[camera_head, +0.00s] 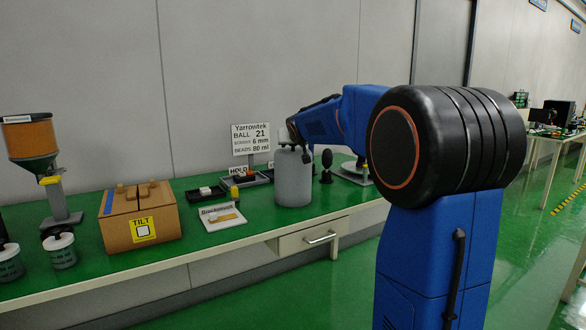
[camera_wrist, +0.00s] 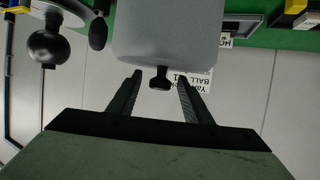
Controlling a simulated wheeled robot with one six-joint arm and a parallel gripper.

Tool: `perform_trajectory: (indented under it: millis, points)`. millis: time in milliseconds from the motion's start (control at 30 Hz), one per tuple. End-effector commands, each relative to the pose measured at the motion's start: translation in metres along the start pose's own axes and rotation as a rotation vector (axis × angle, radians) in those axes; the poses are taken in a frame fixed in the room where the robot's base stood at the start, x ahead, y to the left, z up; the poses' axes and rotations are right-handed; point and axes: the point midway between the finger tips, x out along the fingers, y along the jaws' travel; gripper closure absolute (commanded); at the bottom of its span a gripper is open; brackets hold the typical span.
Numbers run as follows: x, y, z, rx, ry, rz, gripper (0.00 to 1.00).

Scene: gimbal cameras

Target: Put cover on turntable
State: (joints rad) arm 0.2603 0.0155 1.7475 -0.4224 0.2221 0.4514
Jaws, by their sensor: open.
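The cover is probably the grey cylinder (camera_head: 293,180) with a small knob on top, standing upright on the green bench. In the wrist view, which is upside down, the cover (camera_wrist: 167,35) and its dark knob (camera_wrist: 160,80) are close ahead. My gripper (camera_wrist: 159,80) is open, one finger on each side of the knob, with gaps visible. In the head view my gripper (camera_head: 290,137) is small at the cover's top. A pale disc (camera_head: 350,174), probably the turntable, is right of the cover, partly hidden by my arm. A black ball (camera_wrist: 48,46) appears to stand on it.
A black bulb on a stand (camera_head: 327,161) stands between cover and disc. Left of the cover are trays (camera_head: 246,179), a paper (camera_head: 220,216), a cardboard box (camera_head: 138,217) and a hopper (camera_head: 35,150). A sign (camera_head: 250,139) is behind.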

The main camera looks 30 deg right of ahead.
Motion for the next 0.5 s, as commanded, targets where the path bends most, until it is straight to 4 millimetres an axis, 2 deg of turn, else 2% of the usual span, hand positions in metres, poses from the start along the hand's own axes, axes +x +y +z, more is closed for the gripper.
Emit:
perform_trajectory:
  millis: [100,267,367,467,500]
  points:
    - [0.0067,-0.0001,-0.0005,0.000,0.001,0.000,0.55]
    - [0.0065,-0.0001,-0.0006,0.000,0.001,0.000,0.55]
    - [0.0064,-0.0001,-0.0005,0.000,0.001,0.000,0.74]
    - [0.0064,-0.0001,-0.0004,0.000,0.001,0.000,0.98]
    - [0.0064,0.0000,-0.0004,0.000,0.001,0.000,1.00]
